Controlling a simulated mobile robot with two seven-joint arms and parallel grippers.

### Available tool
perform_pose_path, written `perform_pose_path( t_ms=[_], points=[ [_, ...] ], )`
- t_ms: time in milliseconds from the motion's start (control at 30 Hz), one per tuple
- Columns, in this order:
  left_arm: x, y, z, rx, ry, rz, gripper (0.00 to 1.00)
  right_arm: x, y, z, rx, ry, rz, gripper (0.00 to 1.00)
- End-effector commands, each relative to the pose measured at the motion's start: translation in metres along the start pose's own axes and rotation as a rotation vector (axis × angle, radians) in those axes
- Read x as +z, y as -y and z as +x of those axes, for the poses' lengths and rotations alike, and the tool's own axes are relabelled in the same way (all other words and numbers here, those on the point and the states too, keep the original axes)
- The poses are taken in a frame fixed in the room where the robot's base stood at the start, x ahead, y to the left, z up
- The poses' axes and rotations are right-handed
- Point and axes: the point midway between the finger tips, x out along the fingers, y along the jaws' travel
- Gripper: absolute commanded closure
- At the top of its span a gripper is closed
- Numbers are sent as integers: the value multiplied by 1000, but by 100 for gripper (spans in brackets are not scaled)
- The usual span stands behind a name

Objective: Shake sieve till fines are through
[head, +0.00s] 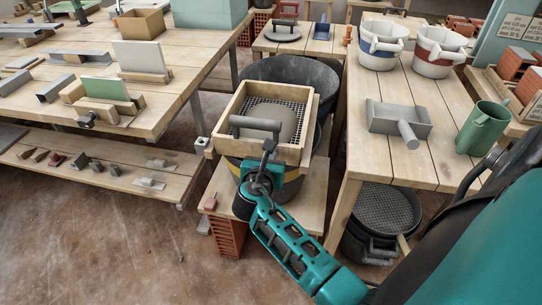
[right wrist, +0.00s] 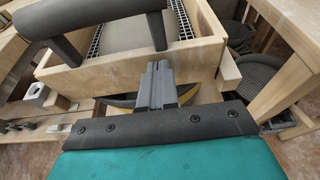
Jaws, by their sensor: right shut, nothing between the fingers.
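The sieve is a square wooden frame (head: 309,127) with a wire mesh bottom, sitting over a dark bucket with a yellow band (head: 233,169). My right gripper (head: 268,148) is shut and empty at the sieve's near wall. In the right wrist view its fingers (right wrist: 157,82) overlap that wall (right wrist: 120,72); I cannot tell whether they touch it. Any fines below are hidden. My left gripper is out of view.
A large black tub (head: 290,70) stands behind the sieve. The right bench (head: 395,160) holds a grey scoop (head: 397,117), a green jug (head: 483,127) and two white buckets (head: 383,45). Another round sieve (head: 385,208) is beneath it.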

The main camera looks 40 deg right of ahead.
Motion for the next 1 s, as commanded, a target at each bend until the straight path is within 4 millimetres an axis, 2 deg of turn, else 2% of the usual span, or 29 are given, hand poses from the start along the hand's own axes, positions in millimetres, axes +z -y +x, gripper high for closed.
perform_pose_path(
  t_ms=[233, 400, 533, 1000],
  points=[
    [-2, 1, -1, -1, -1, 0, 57, 2, 0, 4, 0, 1, -1, 100],
    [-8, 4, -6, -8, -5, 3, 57, 11, 0, 28, 0, 3, -2, 100],
    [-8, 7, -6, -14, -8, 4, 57, 14, 0, 39, -1, 2, 0, 100],
    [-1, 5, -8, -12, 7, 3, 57, 13, 1, 40, -1, 0, 1, 100]
  ],
)
